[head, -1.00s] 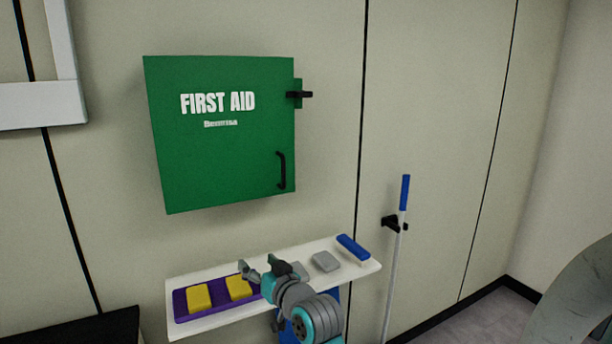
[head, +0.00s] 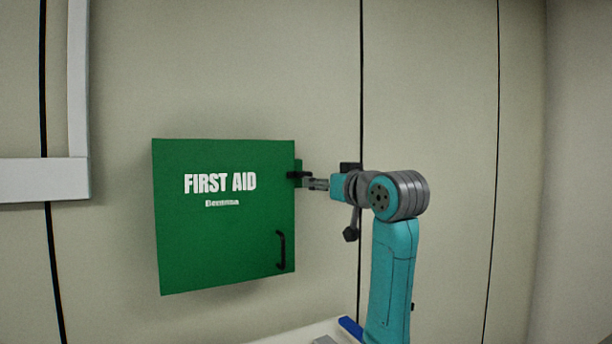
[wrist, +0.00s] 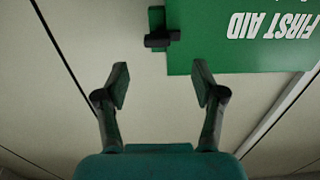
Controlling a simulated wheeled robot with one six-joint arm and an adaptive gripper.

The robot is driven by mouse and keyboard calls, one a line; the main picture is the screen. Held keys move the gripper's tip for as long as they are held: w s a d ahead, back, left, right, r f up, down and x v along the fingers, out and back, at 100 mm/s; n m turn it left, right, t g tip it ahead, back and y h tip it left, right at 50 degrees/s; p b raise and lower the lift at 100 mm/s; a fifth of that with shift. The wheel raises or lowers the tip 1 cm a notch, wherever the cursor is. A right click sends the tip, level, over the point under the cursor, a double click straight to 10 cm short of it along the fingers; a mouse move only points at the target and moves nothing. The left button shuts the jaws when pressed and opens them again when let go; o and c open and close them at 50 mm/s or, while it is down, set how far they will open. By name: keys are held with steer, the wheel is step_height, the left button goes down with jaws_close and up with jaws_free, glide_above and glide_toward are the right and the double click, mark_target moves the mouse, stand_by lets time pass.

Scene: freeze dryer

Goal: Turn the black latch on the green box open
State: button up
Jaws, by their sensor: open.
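The green FIRST AID box (head: 222,240) hangs on the wall, its door closed, with a black handle (head: 281,250) at its lower right. The black latch (head: 296,175) sits on a green tab at the box's upper right edge and points sideways. In the wrist view the latch (wrist: 158,40) lies beyond the fingertips, above the space between them in the picture. My gripper (head: 318,184) is at the right of the latch, close to it in the head view. In the wrist view my gripper (wrist: 160,85) is open, with nothing between its fingers.
A white shelf (head: 292,337) with a blue item (head: 350,328) on it shows at the bottom. A white frame (head: 45,180) is on the wall at the left. The wall right of my arm is clear.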

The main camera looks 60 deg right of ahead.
mark_target(306, 174)
steer(key=x, duration=0.7)
steer(key=r+x, duration=0.1)
steer(key=x, duration=0.2)
steer(key=shift+d+r, duration=0.1)
steer(key=shift+d, duration=0.25)
steer(key=c, duration=1.1)
